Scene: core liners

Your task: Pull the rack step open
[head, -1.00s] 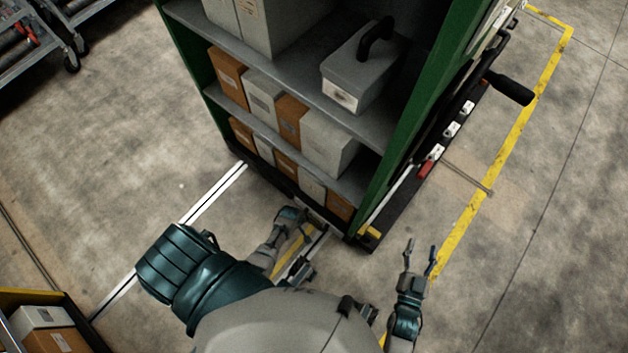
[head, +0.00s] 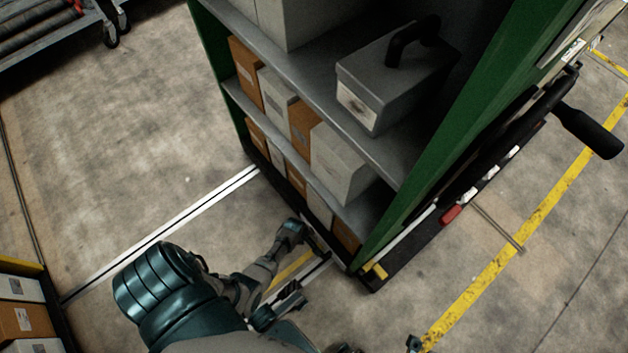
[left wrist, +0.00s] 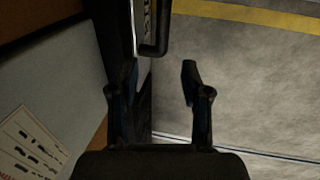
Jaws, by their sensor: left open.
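The rack is a green-sided shelf unit (head: 470,110) with a dark base (head: 272,180) close to the floor. I cannot make out the step as a separate part. My left gripper (head: 318,244) is low at the front of the rack, by its base; its fingers are small there. In the left wrist view the left gripper (left wrist: 157,76) is open and empty. A black loop handle (left wrist: 164,28) is just ahead of the gap between the fingertips, not visibly gripped. Of my right gripper, only what looks like a fingertip (head: 413,343) shows at the bottom edge.
Boxes (head: 338,160) and a grey case (head: 392,82) stand on the shelves. A black grip (head: 590,130) sticks out from the rack's right side. A white floor rail (head: 160,235) runs to the base. A crate of boxes (head: 22,318) is at lower left.

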